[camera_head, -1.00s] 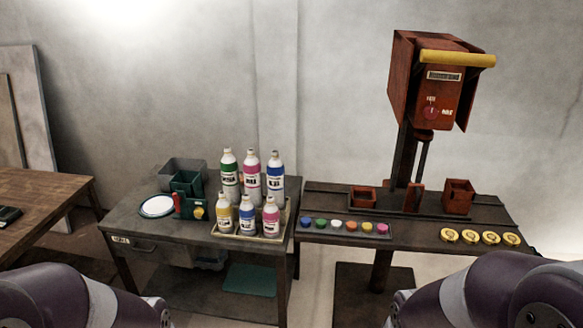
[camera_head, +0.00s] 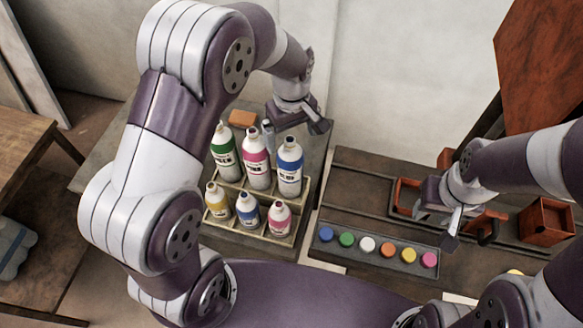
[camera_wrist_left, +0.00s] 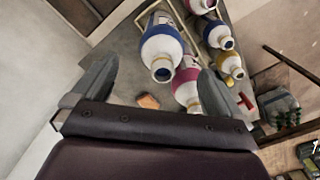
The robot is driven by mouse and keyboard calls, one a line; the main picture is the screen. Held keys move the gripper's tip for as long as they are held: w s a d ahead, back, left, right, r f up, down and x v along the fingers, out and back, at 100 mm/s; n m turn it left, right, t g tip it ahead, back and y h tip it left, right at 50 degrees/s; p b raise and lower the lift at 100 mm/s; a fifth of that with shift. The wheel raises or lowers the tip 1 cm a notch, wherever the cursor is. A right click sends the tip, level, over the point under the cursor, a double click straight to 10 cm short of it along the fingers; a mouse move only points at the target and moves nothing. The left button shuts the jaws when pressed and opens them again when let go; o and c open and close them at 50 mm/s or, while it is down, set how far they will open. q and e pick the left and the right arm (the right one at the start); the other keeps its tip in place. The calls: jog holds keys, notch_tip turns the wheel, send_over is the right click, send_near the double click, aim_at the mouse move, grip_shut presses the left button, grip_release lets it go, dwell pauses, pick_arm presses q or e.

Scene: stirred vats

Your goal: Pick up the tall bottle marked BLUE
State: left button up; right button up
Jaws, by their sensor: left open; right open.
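The tall blue-labelled bottle (camera_head: 290,170) stands upright at the right end of the back row in a divided tray (camera_head: 310,197). My left gripper (camera_head: 294,128) is open just behind and above its cap. In the left wrist view, the blue bottle (camera_wrist_left: 160,44) shows cap-first between the spread fingers of the left gripper (camera_wrist_left: 158,70), with no contact visible. A tall magenta-labelled bottle (camera_head: 256,160) and a tall green-labelled bottle (camera_head: 223,150) stand beside it. My right gripper (camera_head: 448,222) is open and empty over the right-hand bench.
Shorter yellow (camera_head: 217,203), blue (camera_head: 249,215) and pink (camera_head: 279,219) bottles fill the tray's front row. An orange block (camera_head: 242,118) lies behind the bottles. Coloured caps sit in a strip (camera_head: 375,252) on the right bench, near a red-brown open box (camera_head: 545,220).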

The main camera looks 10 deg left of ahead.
aim_at(290, 151)
pick_arm(q)
jog(key=f, duration=0.1)
jog(key=s+f+p, duration=0.1)
jog(key=f, duration=0.2)
jog(key=w+f, duration=0.1)
jog(key=f, duration=0.1)
jog(key=shift+w+a+f+p, duration=0.1)
jog(key=shift+a+f+p, duration=0.05)
jog(key=shift+f+p, duration=0.2)
jog(key=shift+s+r, duration=0.15)
jog(key=shift+s, duration=0.2)
jog(key=c, duration=0.5)
grip_shut()
pick_arm(e)
jog(key=shift+s+r, duration=0.3)
jog(key=shift+r, duration=0.2)
jog(key=shift+s+r, duration=0.25)
jog(key=shift+r, duration=0.25)
